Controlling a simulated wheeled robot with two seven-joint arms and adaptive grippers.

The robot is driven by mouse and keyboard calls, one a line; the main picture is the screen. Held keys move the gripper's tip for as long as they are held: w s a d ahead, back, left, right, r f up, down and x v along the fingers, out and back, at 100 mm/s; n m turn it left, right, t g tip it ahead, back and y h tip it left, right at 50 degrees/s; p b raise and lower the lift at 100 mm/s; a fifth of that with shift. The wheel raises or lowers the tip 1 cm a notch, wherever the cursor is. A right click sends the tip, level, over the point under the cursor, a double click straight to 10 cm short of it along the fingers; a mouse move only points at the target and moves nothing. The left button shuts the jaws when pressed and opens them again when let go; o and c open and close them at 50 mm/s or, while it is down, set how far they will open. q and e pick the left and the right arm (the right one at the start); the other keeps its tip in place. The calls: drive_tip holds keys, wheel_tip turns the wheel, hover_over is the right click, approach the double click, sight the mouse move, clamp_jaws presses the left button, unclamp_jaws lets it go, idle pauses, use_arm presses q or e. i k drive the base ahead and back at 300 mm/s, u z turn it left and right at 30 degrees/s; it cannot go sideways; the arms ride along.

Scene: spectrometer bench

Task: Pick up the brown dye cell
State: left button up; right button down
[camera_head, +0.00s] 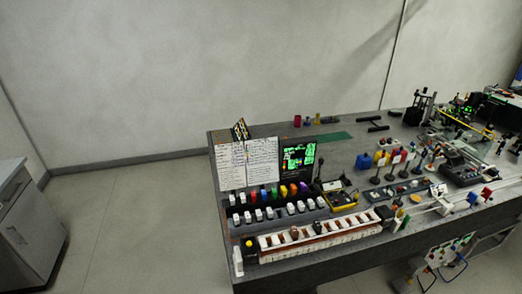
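No brown dye cell can be picked out with certainty at this size. A long white rack (345,234) with a brown-red side lies along the bench's front left edge. A small dark brownish piece (316,227) sits in it among white slots. Behind the rack, a dark stepped holder (276,212) carries several white-bodied cells and a row of coloured ones, including blue, green, red, yellow and purple. Neither of my grippers shows in the head view.
The grey bench (228,150) is crowded. Two written sheets (248,163) and a dark screen with green marks (298,157) stand upright behind the holder. A yellow-edged tray (342,199) is to the right. A grey cabinet (28,215) stands at left, with clear floor between.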

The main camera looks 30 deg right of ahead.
sight(295, 231)
drive_tip(key=z, duration=1.3)
